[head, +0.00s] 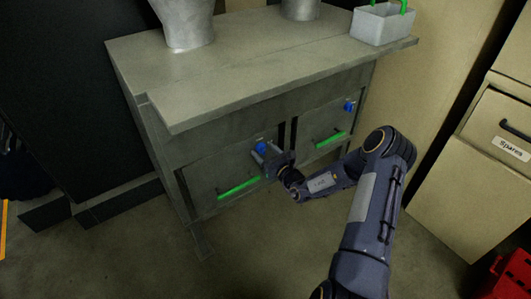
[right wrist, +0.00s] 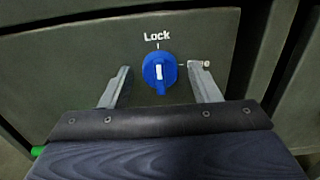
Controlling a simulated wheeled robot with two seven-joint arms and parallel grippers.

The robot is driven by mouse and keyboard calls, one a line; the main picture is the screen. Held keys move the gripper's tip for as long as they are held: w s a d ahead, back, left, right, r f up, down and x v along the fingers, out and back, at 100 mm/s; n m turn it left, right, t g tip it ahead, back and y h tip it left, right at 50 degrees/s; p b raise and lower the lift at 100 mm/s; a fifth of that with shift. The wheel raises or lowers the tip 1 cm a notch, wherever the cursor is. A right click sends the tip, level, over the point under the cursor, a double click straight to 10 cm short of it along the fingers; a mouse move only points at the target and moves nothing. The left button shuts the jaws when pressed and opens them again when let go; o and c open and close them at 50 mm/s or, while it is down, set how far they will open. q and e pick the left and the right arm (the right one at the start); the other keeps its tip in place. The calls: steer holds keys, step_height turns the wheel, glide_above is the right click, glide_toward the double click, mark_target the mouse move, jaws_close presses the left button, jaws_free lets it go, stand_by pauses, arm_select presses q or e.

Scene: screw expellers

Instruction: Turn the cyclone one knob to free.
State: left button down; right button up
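A blue knob (right wrist: 159,72) with a white pointer sits on a dark drawer front in the right wrist view, under a "Lock" label. Its white bar stands upright in line with the label's mark. In the head view a blue knob (head: 261,148) shows on the left drawer, and my right gripper (head: 264,152) is at it. My right gripper (right wrist: 160,85) is open, with one finger on each side of the knob and a gap to both. A second blue knob (head: 349,106) is on the right drawer. My left gripper is in neither view.
The left drawer has a green handle (head: 239,187), and the right drawer has another green handle (head: 330,139). The bench top (head: 230,70) overhangs both drawers. A grey bin (head: 380,25) stands on it. A cabinet marked "Spares" (head: 505,125) is at right.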

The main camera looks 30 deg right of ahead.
jaws_close()
steer(key=m+p, duration=0.3)
steer(key=shift+r+m, duration=0.15)
steer(key=shift+m, duration=0.15)
steer(key=m+p, duration=0.5)
steer(key=m, duration=0.9)
steer(key=shift+f+m, duration=0.2)
steer(key=shift+m, duration=0.1)
stand_by(0.4)
